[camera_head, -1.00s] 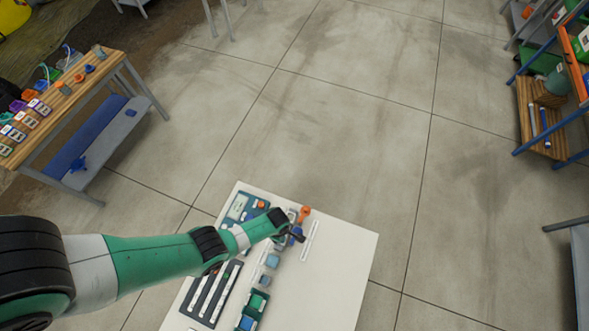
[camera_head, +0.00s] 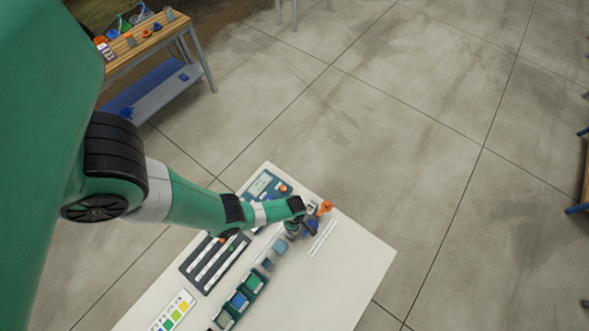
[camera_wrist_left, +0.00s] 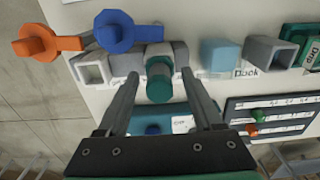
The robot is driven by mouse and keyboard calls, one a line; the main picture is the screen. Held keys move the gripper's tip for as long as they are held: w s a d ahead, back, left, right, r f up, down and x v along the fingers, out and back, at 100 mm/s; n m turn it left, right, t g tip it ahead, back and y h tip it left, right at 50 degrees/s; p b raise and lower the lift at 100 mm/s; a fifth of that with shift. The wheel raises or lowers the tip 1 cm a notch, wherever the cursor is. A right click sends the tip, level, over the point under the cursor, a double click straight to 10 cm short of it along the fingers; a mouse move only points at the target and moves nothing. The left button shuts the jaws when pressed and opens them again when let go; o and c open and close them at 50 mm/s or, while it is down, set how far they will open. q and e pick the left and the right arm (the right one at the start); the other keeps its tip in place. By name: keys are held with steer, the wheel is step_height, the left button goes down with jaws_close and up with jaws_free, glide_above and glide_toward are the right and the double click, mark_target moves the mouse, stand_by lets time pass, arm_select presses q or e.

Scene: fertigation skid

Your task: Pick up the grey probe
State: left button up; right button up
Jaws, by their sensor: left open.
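My left gripper (camera_head: 306,229) is over the row of holders on the white table. In the left wrist view its two fingers (camera_wrist_left: 163,100) are apart, one on each side of a dark teal cylinder (camera_wrist_left: 159,85) with a grey-green upper part. The cylinder stands in a grey block, and I cannot tell whether it is the grey probe. I cannot see either finger touching it. An orange-handled piece (camera_wrist_left: 42,43) and a blue-handled piece (camera_wrist_left: 125,32) are beside it. My right gripper is not in view.
The white table (camera_head: 335,270) also holds a dark tray with pale sticks (camera_head: 214,262), a teal meter (camera_head: 263,187) and green and blue bins (camera_head: 245,293). An empty grey square holder (camera_wrist_left: 92,70) and a pale blue block (camera_wrist_left: 219,53) flank the cylinder. A wooden bench (camera_head: 150,42) stands far left.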

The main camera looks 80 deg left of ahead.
arm_select(q)
steer(key=shift+w+f, duration=0.1)
steer(key=shift+f, duration=0.05)
steer(key=shift+c, duration=0.3)
jaws_close()
